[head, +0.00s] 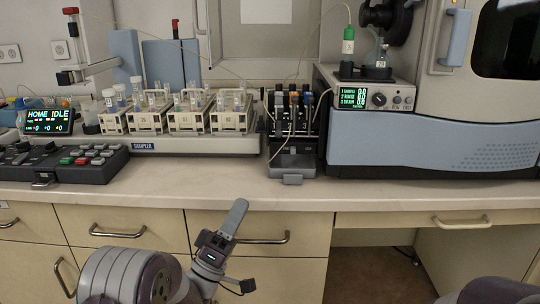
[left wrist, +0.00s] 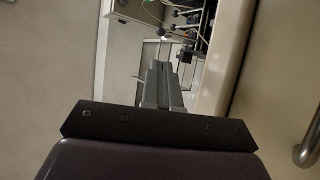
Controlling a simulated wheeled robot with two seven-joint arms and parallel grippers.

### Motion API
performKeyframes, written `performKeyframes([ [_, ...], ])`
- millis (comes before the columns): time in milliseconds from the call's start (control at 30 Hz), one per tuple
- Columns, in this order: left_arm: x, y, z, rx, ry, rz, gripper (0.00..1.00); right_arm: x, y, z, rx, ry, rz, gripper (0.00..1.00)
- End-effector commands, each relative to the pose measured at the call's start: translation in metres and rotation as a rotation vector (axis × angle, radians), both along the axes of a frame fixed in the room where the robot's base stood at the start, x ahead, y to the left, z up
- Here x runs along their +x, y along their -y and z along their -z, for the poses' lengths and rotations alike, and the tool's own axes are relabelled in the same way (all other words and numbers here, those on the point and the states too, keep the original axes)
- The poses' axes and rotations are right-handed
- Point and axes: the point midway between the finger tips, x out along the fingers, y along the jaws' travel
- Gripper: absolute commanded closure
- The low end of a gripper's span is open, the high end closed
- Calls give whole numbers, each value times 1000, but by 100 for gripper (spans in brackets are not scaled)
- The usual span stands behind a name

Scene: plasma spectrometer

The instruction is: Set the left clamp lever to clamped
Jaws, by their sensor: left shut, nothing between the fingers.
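The pump (head: 293,130) with its clamp levers stands near the counter's front edge, right of the sampler. The left clamp lever (head: 279,102) is the leftmost of several narrow upright parts on it; its exact setting is too small to tell. My left gripper (head: 237,216) is shut and empty, in front of the drawers below the counter edge, left of and lower than the pump, and touching nothing. In the left wrist view its closed fingers (left wrist: 164,85) point towards dark equipment at the top, where the lever cannot be made out. My right gripper is out of view.
The sampler (head: 200,145) with several tube racks is left of the pump, and a control panel (head: 72,160) farther left. A large spectrometer (head: 430,150) stands right. The counter's front strip (head: 200,190) is clear. Drawer handles (head: 262,239) stick out below it.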

Motion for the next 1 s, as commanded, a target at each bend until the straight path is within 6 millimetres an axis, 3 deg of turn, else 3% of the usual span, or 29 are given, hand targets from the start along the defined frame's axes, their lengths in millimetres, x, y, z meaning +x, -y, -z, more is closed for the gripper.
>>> performKeyframes([
  [200,13,12,-28,1,-3,2,100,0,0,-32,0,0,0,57],
  [700,63,56,-91,1,2,-1,100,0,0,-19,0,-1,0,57],
  [1000,71,63,-103,1,-1,-3,100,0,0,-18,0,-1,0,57],
])
